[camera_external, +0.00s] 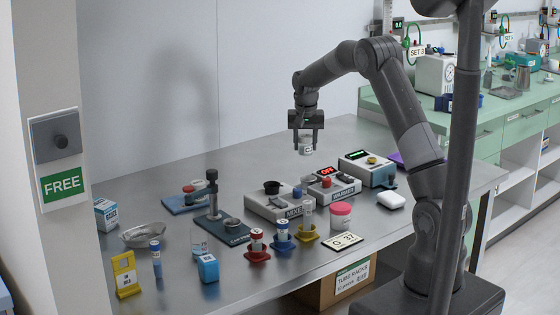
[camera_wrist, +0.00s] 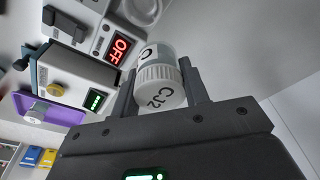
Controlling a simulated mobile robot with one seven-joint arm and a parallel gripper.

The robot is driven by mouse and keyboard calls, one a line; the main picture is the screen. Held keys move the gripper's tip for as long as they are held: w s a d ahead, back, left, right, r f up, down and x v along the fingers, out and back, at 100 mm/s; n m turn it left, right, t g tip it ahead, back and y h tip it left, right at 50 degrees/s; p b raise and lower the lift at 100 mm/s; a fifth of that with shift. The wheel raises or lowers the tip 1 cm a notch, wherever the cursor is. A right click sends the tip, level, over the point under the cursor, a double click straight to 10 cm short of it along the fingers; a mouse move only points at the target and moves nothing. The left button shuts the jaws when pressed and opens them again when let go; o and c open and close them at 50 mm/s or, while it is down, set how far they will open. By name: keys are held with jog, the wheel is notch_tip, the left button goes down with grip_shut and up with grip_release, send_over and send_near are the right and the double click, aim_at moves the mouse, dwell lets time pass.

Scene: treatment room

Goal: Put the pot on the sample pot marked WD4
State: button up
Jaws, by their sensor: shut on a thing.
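My gripper (camera_external: 306,138) is shut on a small white pot (camera_external: 306,147) and holds it in the air above the back of the steel bench. In the wrist view the same pot (camera_wrist: 158,82) sits between the fingers, with dark characters like "CJ2" on its ribbed white lid. Another small white pot (camera_wrist: 36,112) stands on a purple tray (camera_wrist: 62,112); in the external view the tray (camera_external: 397,158) is partly hidden by my arm. A pot with a pink lid (camera_external: 340,215) stands near the bench front. I cannot read WD4 on any pot.
Below my gripper are a mixer (camera_external: 275,203), a device with a red OFF display (camera_external: 330,184) and one with a green display (camera_external: 366,168). Coloured tube stands (camera_external: 282,242) and a card (camera_external: 343,241) lie nearer the front. The bench's back left is clear.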

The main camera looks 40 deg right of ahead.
jog(key=s+r, duration=0.1)
jog(key=s, duration=0.1)
jog(key=s+r, duration=0.1)
jog(key=s, duration=0.1)
jog(key=s+r, duration=0.2)
jog(key=shift+d, duration=0.4)
jog(key=s+a+r+m, duration=0.1)
jog(key=s, duration=1.3)
jog(key=s+a+r, duration=0.2)
jog(key=s, duration=1.2)
send_over(340, 205)
jog(key=f, duration=0.7)
jog(key=shift+s, duration=0.25)
jog(key=shift+a+f, duration=0.15)
jog(key=shift+f, duration=1.85)
jog(key=shift+f, duration=0.15)
jog(key=o, duration=1)
